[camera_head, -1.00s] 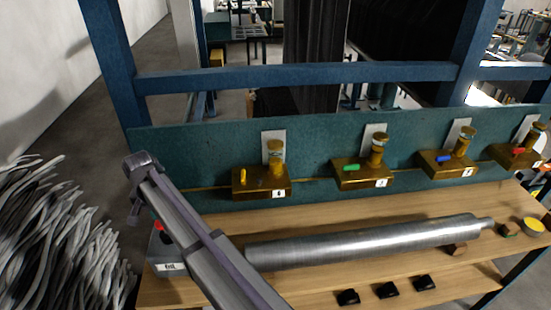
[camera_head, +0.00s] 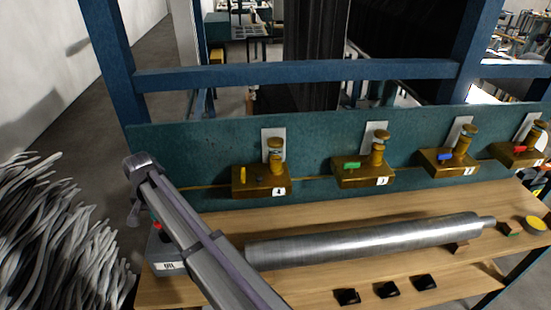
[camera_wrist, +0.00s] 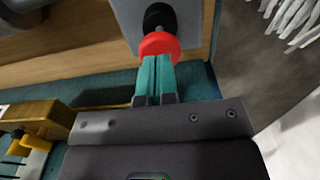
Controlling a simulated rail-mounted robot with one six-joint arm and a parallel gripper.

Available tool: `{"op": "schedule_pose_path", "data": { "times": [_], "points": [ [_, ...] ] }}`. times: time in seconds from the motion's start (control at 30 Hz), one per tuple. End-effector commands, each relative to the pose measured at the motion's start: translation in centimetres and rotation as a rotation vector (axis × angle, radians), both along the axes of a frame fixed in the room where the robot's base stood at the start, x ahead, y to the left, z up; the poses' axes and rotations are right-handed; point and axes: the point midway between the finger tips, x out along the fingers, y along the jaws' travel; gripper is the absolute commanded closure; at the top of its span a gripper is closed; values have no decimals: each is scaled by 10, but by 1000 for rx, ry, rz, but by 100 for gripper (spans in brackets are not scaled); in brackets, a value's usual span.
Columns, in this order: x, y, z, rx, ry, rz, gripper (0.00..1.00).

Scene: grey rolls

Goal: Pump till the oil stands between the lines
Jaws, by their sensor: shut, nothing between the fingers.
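My gripper (camera_wrist: 155,78) is shut and empty, its two teal fingers side by side. Their tips are at the red button (camera_wrist: 159,44) on the grey box; I cannot tell whether they press it. In the head view my arm hides the fingers and most of the button. The labelled grey box (camera_head: 168,266) stands at the bench's left end. Several brass oil units (camera_head: 262,181) with upright cups and coloured levers line the teal panel. The leftmost has an upright yellow lever (camera_head: 242,174), the others green, blue and red ones. Oil levels and lines are too small to read.
A long grey metal roll (camera_head: 365,240) lies across the wooden bench (camera_head: 215,221). Several black blocks (camera_head: 387,290) lie along the front, and a yellow round item (camera_head: 536,224) sits at the right. Grey strands (camera_head: 60,240) rise at the left. A blue frame (camera_head: 300,75) stands behind.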

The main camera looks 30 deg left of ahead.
Motion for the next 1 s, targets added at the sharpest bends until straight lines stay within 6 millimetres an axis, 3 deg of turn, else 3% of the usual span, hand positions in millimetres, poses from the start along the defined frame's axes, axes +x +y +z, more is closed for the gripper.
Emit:
{"op": "schedule_pose_path", "data": {
  "times": [1.0],
  "points": [
    [0, 0, -43, 0, 0, 0, 100]
  ]
}}
